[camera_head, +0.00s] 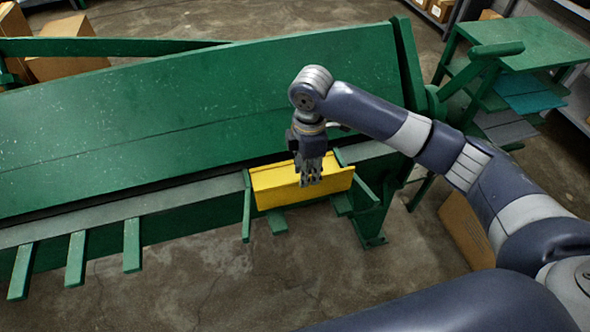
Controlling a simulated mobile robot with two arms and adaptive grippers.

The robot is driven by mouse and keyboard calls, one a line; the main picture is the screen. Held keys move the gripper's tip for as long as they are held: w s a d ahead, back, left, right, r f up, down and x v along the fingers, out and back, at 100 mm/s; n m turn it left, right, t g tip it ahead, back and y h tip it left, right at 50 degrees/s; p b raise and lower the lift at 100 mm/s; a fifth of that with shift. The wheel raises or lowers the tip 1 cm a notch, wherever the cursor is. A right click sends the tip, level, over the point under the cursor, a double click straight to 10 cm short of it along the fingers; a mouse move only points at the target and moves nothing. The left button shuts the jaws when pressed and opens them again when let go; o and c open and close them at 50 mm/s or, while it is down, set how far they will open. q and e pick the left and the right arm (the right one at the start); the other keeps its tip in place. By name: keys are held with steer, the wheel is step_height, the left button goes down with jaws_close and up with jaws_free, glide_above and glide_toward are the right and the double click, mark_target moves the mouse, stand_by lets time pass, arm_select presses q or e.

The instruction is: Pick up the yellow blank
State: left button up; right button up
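The yellow blank (276,187) is a bright folded-looking piece at the front edge of the green machine (200,105). It sits between two green upright side plates, above short green supports. My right gripper (311,180) points down over the right half of the blank and hides part of it. The fingers look close together in this view, but I cannot tell whether they are open or shut, or whether they touch the blank. My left gripper is not in view.
Several green bars (76,258) stick out from the machine's front at left. A green stand (528,45) with flat sheets is at the upper right. Cardboard boxes (68,45) are at the upper left, and another box (465,230) is under my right arm. The concrete floor (190,285) in front is clear.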

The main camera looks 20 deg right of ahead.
mark_target(306, 189)
step_height(306, 189, down, 8)
steer(key=shift+s+a+r+p, duration=0.1)
steer(key=shift+r+p, duration=0.05)
steer(key=shift+p, duration=0.9)
steer(key=shift+f, duration=0.2)
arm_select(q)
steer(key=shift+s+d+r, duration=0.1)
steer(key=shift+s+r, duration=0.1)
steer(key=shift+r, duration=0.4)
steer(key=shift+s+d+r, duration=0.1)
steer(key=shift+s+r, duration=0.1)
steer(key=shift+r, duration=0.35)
arm_select(e)
jaws_close()
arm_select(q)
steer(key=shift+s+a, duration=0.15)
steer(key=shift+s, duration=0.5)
